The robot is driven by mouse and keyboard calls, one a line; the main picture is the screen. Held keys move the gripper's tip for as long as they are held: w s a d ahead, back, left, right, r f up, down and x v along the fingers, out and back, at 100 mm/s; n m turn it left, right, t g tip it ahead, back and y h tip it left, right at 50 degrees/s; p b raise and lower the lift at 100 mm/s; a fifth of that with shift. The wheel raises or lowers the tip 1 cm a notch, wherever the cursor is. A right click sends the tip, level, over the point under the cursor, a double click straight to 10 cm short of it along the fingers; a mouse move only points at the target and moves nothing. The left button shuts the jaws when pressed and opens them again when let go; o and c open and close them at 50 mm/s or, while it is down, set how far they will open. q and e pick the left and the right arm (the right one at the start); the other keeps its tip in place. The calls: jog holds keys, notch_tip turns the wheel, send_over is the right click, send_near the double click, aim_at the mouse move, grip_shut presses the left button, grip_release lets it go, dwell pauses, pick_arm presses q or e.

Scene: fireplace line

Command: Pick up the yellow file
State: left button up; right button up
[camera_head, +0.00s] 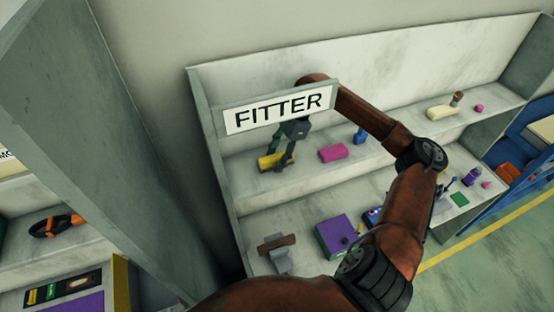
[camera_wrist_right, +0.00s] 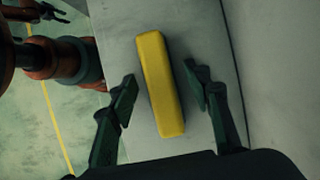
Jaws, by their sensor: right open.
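The yellow file (camera_head: 268,162) is a small yellow block lying on the upper shelf below the FITTER sign in the head view. In the right wrist view the yellow file (camera_wrist_right: 161,84) lies lengthwise between the fingers, with a gap on each side. My right gripper (camera_head: 287,158) reaches down over the shelf at the block. In the right wrist view my right gripper (camera_wrist_right: 164,97) is open, its two dark green fingers apart and not touching the block.
The FITTER sign (camera_head: 279,108) hangs in front of my right arm. A pink block (camera_head: 333,153) and a blue object (camera_head: 360,135) stand to the right on the same shelf. A purple box (camera_head: 336,236) and a hammer-like tool (camera_head: 277,245) are on the lower shelf.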

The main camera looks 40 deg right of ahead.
jog(key=shift+f+b, duration=0.25)
jog(key=shift+b, duration=0.15)
dwell(0.3)
grip_shut()
dwell(0.5)
